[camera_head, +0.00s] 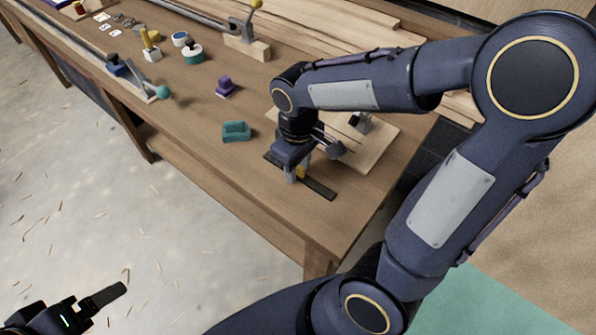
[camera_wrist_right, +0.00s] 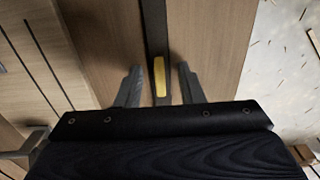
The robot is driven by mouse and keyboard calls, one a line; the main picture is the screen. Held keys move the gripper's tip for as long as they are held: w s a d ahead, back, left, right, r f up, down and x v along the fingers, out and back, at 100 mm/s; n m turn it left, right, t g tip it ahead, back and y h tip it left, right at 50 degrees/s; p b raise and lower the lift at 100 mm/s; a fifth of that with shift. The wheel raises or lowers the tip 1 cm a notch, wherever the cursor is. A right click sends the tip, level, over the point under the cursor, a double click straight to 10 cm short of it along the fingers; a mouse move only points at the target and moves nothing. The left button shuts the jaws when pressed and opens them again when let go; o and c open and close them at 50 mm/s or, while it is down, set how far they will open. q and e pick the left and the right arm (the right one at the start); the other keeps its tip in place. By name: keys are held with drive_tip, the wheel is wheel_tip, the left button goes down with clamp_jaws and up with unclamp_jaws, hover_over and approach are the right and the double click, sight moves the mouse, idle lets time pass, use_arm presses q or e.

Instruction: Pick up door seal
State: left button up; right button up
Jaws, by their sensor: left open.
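The door seal looks to be the long dark strip (camera_head: 319,190) lying flat near the table's front edge. A yellow patch (camera_wrist_right: 159,76) sits on the strip (camera_wrist_right: 154,30), which runs up the middle of the right wrist view. My right gripper (camera_head: 298,173) points down over the strip. In the wrist view its two fingers (camera_wrist_right: 160,88) stand apart, one each side of the yellow patch, with visible gaps; the gripper is open. The gripper hides part of the strip in the head view. My left gripper (camera_head: 98,300) is open and empty, low at the left above the floor.
The wooden workbench (camera_head: 250,185) also holds a teal block (camera_head: 236,131), a purple piece (camera_head: 226,87) and a toggle clamp (camera_head: 246,40). A light wooden board (camera_head: 375,150) lies just behind my right gripper. The floor (camera_head: 90,200) at left is open.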

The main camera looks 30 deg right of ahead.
drive_tip(key=shift+c, duration=0.4)
clamp_jaws()
drive_tip(key=shift+r, duration=0.1)
